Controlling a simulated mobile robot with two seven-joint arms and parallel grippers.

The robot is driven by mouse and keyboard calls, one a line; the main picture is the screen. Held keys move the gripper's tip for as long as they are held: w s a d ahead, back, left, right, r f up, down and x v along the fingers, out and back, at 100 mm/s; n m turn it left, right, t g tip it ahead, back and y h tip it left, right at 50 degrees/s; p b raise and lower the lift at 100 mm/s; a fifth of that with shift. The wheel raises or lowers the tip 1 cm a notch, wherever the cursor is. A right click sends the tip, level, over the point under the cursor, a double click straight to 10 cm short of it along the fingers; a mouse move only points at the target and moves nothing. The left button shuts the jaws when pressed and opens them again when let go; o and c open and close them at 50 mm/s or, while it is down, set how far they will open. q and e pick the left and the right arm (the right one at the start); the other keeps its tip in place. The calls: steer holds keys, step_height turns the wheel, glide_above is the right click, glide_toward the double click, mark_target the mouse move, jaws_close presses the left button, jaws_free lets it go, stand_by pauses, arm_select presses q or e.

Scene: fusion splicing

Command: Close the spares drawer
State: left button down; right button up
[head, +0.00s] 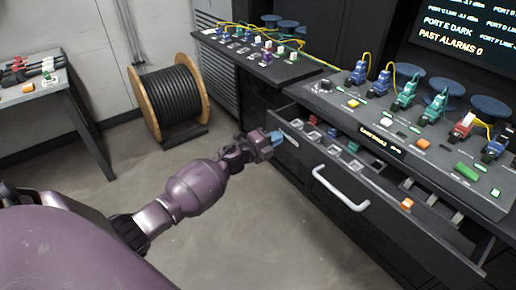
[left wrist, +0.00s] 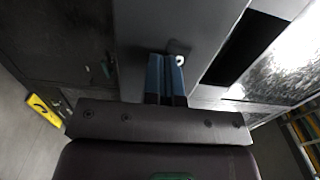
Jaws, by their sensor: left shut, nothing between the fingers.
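The spares drawer (head: 318,175) is pulled out of the dark bench at the right of the head view, with a white bar handle (head: 340,188) on its front. Small connectors and parts lie inside it. My left gripper (head: 277,138) is at the left end of the drawer front, its blue fingers together and empty. In the left wrist view, the shut fingers (left wrist: 166,78) point at a grey panel (left wrist: 185,22), beside a small white piece. Whether they touch the drawer front I cannot tell. My right gripper is not in view.
The bench top (head: 395,125) above the drawer carries several coloured connectors and blue spools. A lower side bench (head: 265,65) stands behind. A cable reel (head: 170,95) stands by the wall, and a table (head: 60,105) is at left. The floor before the drawer is clear.

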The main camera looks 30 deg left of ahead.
mark_target(301, 123)
arm_select(q)
steer(key=x, duration=0.3)
steer(key=b+x, duration=0.1)
steer(key=x, duration=0.2)
steer(key=b+x, duration=0.1)
steer(key=x, duration=0.3)
steer(key=shift+f, duration=0.3)
steer(key=shift+w+d+r, duration=0.15)
steer(key=shift+w, duration=0.25)
steer(key=shift+r+b, duration=0.25)
steer(key=shift+b, duration=0.05)
steer(key=shift+r, duration=0.1)
steer(key=shift+w+r, duration=0.1)
steer(key=shift+r, duration=0.05)
